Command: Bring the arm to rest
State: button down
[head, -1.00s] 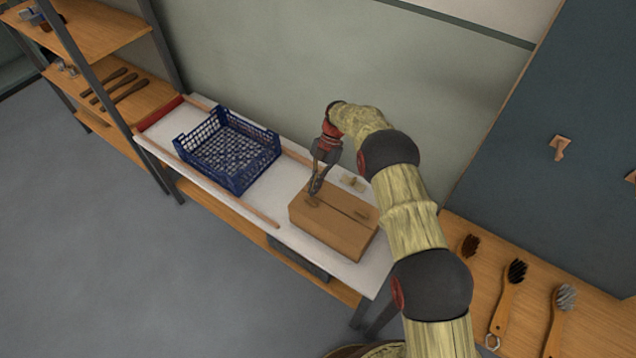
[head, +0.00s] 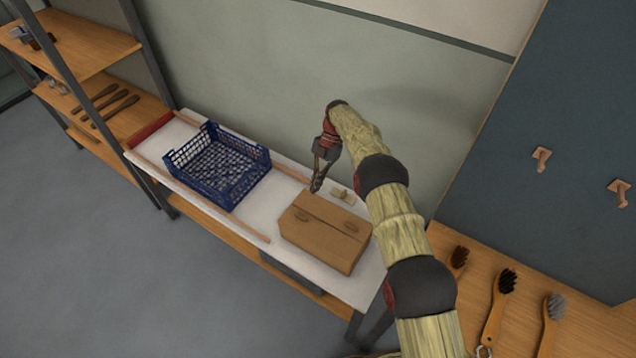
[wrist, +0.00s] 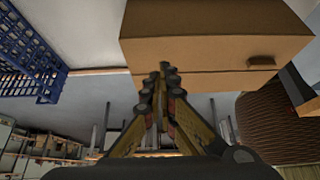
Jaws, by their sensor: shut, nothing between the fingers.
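My gripper (head: 316,186) is shut and empty. In the head view it hangs at the back edge of the cardboard box (head: 325,237), with its fingertips pointing down. In the wrist view my gripper (wrist: 163,80) shows its two fingers together, with the cardboard box (wrist: 205,42) just beyond them. I cannot tell whether the fingertips touch the box. My arm reaches in from the lower right, bent at its joints.
A blue crate (head: 262,160) stands left of the box on the white-topped table (head: 262,205). Small pale blocks (head: 341,196) lie behind the box. Brushes (head: 497,310) lie on a wooden bench at right. A shelf (head: 75,42) stands at left.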

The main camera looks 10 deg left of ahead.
jog(key=shift+w+d+f, duration=0.15)
jog(key=shift+w+f, duration=0.05)
jog(key=shift+w, duration=0.25)
jog(key=shift+w+d+f, duration=0.15)
jog(key=shift+w, duration=0.3)
